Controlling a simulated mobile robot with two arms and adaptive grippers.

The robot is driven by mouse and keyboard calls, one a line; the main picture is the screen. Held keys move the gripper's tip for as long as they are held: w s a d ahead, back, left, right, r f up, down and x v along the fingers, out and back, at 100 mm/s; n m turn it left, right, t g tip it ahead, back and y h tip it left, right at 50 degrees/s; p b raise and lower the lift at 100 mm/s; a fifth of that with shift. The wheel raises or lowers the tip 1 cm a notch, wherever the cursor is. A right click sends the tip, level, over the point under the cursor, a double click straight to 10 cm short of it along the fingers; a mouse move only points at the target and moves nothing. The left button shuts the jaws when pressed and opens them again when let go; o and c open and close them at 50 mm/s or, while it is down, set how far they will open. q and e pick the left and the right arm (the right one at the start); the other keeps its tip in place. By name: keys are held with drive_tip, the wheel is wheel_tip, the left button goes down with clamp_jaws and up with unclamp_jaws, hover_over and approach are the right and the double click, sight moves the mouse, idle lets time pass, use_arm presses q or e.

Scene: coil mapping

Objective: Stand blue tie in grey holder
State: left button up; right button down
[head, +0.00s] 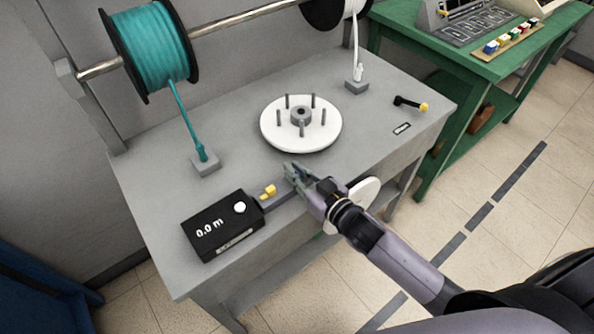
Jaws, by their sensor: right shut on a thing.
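A teal-blue line runs down from the teal spool (152,45), and its thicker end (202,152) stands upright at a small grey block (205,163) on the left of the bench. I see no separate blue tie that I can make out for sure. My right gripper (290,172) is over the front middle of the bench, right of the black meter and in front of the white winding disc. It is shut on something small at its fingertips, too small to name. My left gripper is not in view.
The black meter (222,225) reads 0.0 m, with a yellow piece (268,191) at its side. The white disc (270,128) bears several grey pegs. A white line's end (358,73) stands at another grey block (356,87).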

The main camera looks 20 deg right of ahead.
drive_tip(key=shift+s+f, duration=0.2)
drive_tip(key=shift+f, duration=0.35)
drive_tip(key=shift+s+f, duration=0.15)
drive_tip(key=shift+f, duration=0.35)
drive_tip(key=c, duration=1.6)
unclamp_jaws()
drive_tip(key=shift+g, duration=0.3)
drive_tip(key=shift+o, duration=0.2)
drive_tip(key=shift+s+d, duration=0.2)
drive_tip(key=shift+s, duration=0.25)
drive_tip(key=r+v, duration=0.1)
drive_tip(key=v, duration=0.9)
drive_tip(key=shift+s+d+r, duration=0.15)
drive_tip(key=shift+d+r, duration=0.1)
drive_tip(key=shift+r, duration=0.15)
